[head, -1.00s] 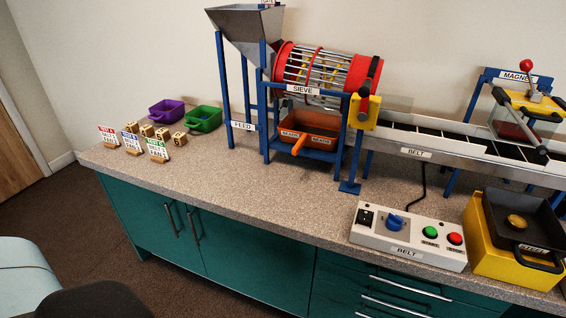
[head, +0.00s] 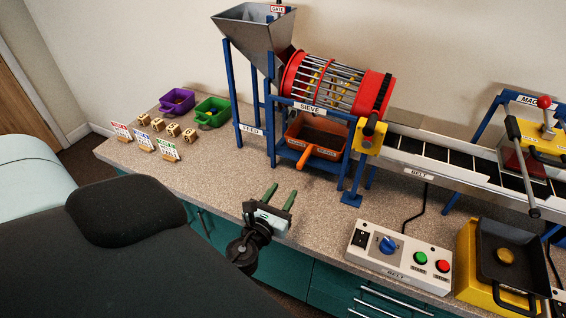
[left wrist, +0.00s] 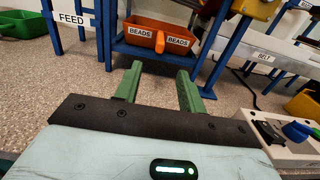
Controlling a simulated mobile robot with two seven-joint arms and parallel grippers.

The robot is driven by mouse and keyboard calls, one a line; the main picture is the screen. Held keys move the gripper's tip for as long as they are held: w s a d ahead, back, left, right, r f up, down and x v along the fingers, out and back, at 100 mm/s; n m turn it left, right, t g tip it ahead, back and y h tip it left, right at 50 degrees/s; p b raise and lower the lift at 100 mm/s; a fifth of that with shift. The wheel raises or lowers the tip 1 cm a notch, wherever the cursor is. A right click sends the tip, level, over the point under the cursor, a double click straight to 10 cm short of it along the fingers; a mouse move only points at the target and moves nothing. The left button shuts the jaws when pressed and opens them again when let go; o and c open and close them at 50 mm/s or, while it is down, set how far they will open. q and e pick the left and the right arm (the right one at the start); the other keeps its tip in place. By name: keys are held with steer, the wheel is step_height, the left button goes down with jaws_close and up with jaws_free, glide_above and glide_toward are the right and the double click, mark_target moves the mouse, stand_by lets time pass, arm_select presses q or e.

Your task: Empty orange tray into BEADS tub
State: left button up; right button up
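The orange tray (head: 318,136) sits on the blue stand under the sieve, its orange handle (head: 306,155) pointing out to the front. In the left wrist view the tray (left wrist: 140,32) carries two BEADS labels. Its contents cannot be made out. My left gripper (head: 281,196) is open and empty over the counter's front part, in front of the tray and apart from it. In the left wrist view its green fingers (left wrist: 160,70) point toward the tray handle. A green tub (head: 211,111) and a purple tub (head: 177,101) stand at the back left; no BEADS label is readable on either. My right gripper is out of view.
The red sieve drum (head: 335,82) and blue frame posts surround the tray. A belt control box (head: 398,258) and a yellow block with a black pan (head: 512,262) stand front right. Wooden blocks (head: 173,130) and small cards (head: 143,141) stand left. The counter's left middle is clear.

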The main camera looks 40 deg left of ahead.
mark_target(298, 168)
arm_select(q)
steer(key=shift+x, duration=4.05)
steer(key=shift+b+x, duration=0.6)
steer(key=shift+x, duration=2.25)
steer(key=shift+a, duration=0.1)
jaws_close()
